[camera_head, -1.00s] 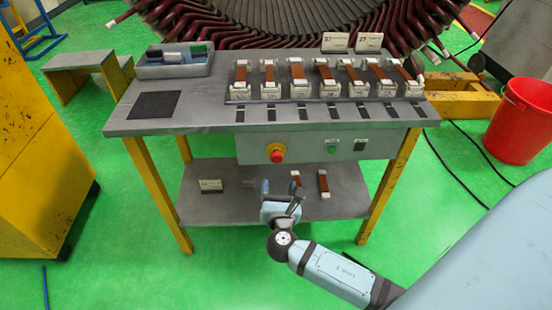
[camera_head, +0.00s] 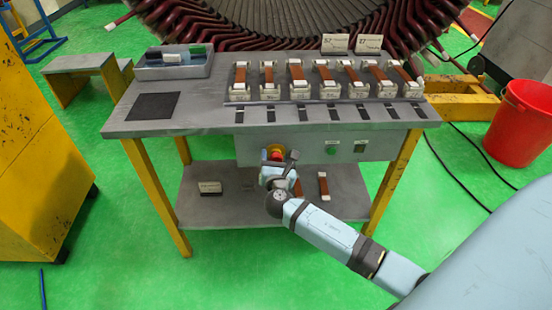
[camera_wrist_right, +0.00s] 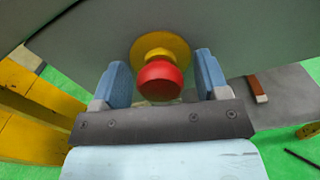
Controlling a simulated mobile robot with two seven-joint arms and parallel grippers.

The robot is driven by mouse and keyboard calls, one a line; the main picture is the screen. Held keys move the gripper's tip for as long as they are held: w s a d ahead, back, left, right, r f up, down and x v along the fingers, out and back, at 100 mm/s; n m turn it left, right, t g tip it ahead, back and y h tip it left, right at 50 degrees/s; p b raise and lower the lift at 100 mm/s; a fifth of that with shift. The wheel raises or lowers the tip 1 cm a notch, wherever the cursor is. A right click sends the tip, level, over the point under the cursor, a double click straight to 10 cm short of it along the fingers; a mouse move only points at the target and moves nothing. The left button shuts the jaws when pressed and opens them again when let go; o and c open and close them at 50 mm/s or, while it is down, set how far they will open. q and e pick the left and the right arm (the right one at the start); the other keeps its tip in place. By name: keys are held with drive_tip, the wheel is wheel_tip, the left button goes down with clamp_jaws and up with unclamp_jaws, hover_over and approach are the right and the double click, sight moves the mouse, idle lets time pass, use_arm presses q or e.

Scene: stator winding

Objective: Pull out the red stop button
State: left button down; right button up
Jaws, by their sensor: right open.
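The red stop button (camera_wrist_right: 160,79) sits on a yellow round base (camera_wrist_right: 161,46) on the grey front panel of the workbench. In the right wrist view it lies between the two blue fingers of my right gripper (camera_wrist_right: 160,78), which is open, with a gap on each side of the button. In the head view the button (camera_head: 276,154) is partly hidden by my right gripper (camera_head: 275,165), which is in front of the panel. My left gripper is not in view.
A green button (camera_head: 331,152) and a dark switch (camera_head: 360,148) are on the same panel. The bench top (camera_head: 210,117) overhangs above. A lower shelf (camera_head: 215,215) holds brown-and-white pieces (camera_head: 323,186). A red bucket (camera_head: 520,125) stands at the right.

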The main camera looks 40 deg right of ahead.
clamp_jaws()
drive_tip(key=shift+s+a+p, duration=0.25)
drive_tip(key=shift+s+p, duration=0.15)
drive_tip(key=shift+p, duration=0.25)
drive_tip(key=shift+f, duration=0.1)
unclamp_jaws()
drive_tip(key=shift+s, duration=0.1)
drive_tip(key=v, duration=1.3)
drive_tip(key=shift+s+a+p, duration=0.25)
drive_tip(key=shift+a+p, duration=0.05)
drive_tip(key=shift+p, duration=0.05)
